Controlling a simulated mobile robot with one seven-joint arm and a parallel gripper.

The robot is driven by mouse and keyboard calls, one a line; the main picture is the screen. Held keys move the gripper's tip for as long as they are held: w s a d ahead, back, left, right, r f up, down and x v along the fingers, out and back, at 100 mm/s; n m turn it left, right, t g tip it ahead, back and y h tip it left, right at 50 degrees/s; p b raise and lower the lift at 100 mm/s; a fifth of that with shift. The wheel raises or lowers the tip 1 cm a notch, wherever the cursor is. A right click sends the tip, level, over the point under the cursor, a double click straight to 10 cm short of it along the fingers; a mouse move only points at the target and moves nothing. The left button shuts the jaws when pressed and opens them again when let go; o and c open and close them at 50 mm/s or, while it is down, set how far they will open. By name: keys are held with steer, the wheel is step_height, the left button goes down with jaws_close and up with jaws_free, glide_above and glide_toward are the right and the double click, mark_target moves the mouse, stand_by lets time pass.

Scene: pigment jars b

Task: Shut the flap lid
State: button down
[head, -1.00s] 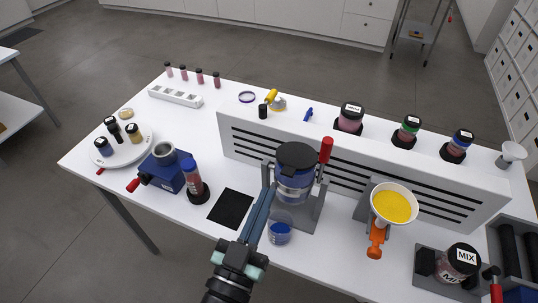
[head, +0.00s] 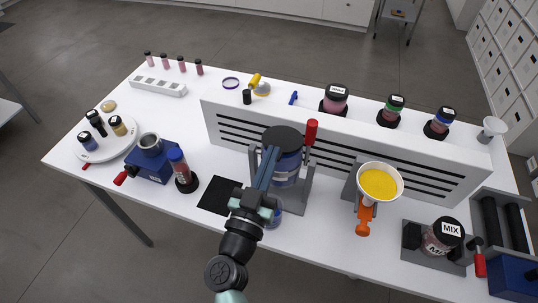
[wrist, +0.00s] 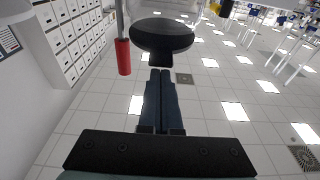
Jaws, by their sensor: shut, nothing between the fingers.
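The flap lid (head: 283,137) is a black disc at the top of a blue container (head: 286,172) in a grey stand. I cannot tell from the head view whether it lies flat or is tilted. In the wrist view the lid (wrist: 160,35) is a dark disc with a small tab on its near edge, just beyond my fingertips. My gripper (head: 269,152) is shut and empty, its long blue fingers pointing up at the lid's near left side. The fingers also show in the wrist view (wrist: 160,72). They hide part of the container; contact with the lid cannot be told.
A red-handled lever (head: 311,132) stands right of the lid and shows in the wrist view (wrist: 123,56). A slotted white panel (head: 400,172) runs behind. A funnel of yellow powder (head: 379,184) is to the right. A black mat (head: 219,195) and a blue grinder box (head: 153,168) are left.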

steer(key=shift+f, duration=0.2)
steer(key=f+b, duration=0.2)
steer(key=b, duration=0.1)
steer(key=t+b, duration=0.1)
steer(key=shift+s+a+f, duration=0.1)
steer(key=shift+s+f, duration=0.15)
steer(key=shift+f, duration=0.15)
stand_by(0.3)
